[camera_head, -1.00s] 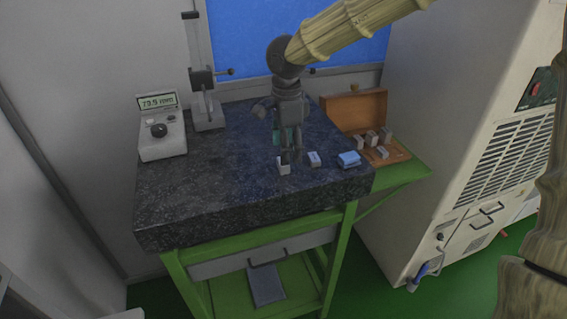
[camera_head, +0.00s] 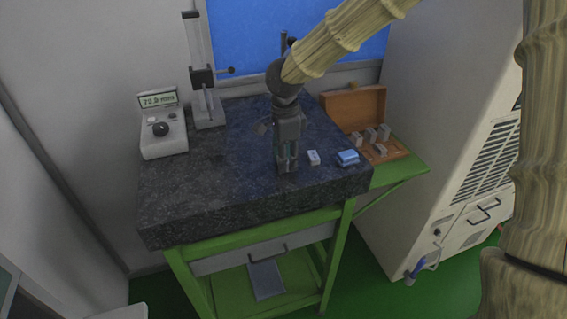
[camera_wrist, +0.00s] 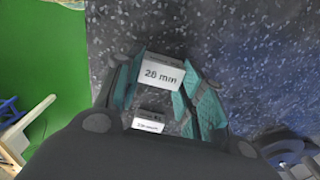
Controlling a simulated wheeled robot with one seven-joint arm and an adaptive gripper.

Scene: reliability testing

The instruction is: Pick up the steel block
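A small steel block (camera_wrist: 162,74) with a white face marked "28 mm" shows between the fingertips of my gripper (camera_wrist: 163,82) in the wrist view. The teal finger pads are apart, one on each side of the block, close to its edges. Whether they press on it is unclear. In the head view my gripper (camera_head: 287,170) points down at the granite slab (camera_head: 215,195) and hides this block. A second small labelled block (camera_wrist: 148,123) shows nearer the palm in the wrist view, partly covered by the gripper body.
A small block (camera_head: 314,158) and a blue item (camera_head: 347,158) lie right of my gripper. An open wooden case (camera_head: 360,108) with several small blocks stands beyond them. A digital readout (camera_head: 162,128) and a gauge stand (camera_head: 205,100) occupy the back left. The slab's front left is clear.

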